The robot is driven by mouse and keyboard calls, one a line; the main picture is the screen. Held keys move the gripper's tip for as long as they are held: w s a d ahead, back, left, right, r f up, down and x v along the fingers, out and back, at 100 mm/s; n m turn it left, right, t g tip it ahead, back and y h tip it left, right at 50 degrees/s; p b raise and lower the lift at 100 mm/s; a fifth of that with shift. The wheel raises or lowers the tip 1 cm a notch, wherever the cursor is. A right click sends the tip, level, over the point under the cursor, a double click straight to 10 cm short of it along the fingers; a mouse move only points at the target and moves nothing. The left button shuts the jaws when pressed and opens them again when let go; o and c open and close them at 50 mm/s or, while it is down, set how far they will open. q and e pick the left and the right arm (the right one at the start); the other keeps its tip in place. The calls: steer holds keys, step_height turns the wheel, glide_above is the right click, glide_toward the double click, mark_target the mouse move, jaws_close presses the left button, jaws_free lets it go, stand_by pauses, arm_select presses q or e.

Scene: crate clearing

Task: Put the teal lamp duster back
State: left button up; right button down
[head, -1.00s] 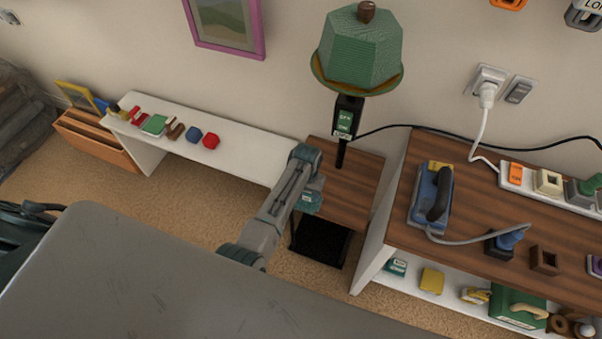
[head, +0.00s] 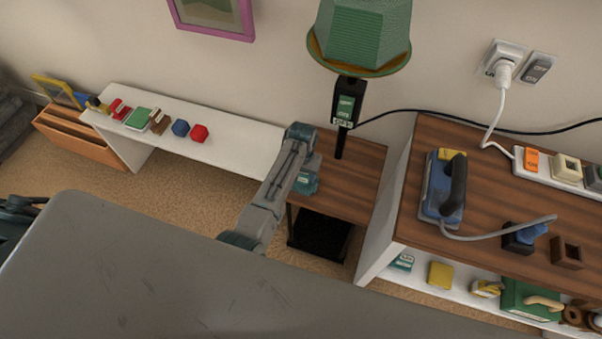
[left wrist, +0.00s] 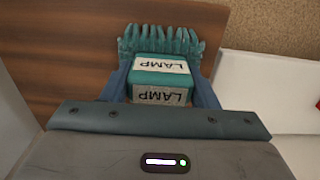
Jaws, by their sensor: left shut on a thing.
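The teal lamp duster (left wrist: 163,68) is a small teal block with white "LAMP" labels and a fringe of teal bristles at its far end. My left gripper (left wrist: 162,88) is shut on it, one blue-grey finger on each side. In the head view the duster (head: 306,182) hangs below my left wrist, over the left part of the small wooden side table (head: 350,190). I cannot tell whether it touches the tabletop. The green-shaded lamp (head: 360,35) stands on that table, with a label on its dark post.
A white bench (head: 235,150) at the left holds several small coloured objects.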

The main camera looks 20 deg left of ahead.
arm_select(q)
steer(key=o, duration=1.5)
steer(key=shift+w+f, duration=0.15)
steer(key=shift+o, duration=0.5)
steer(key=shift+f+b, duration=0.1)
steer(key=shift+b, duration=0.3)
steer(key=shift+f+b, duration=0.25)
steer(key=shift+b, duration=0.25)
steer(key=r, duration=1)
steer(key=shift+a+b, duration=0.25)
steer(key=shift+b, duration=0.1)
steer(key=shift+r, duration=0.7)
arm_select(e)
steer(key=shift+s+d+f, duration=0.15)
steer(key=shift+s+f, duration=0.3)
steer(key=shift+f, duration=0.15)
steer(key=shift+s+d+f, duration=0.15)
steer(key=shift+s+f, duration=0.3)
steer(key=shift+f, duration=0.15)
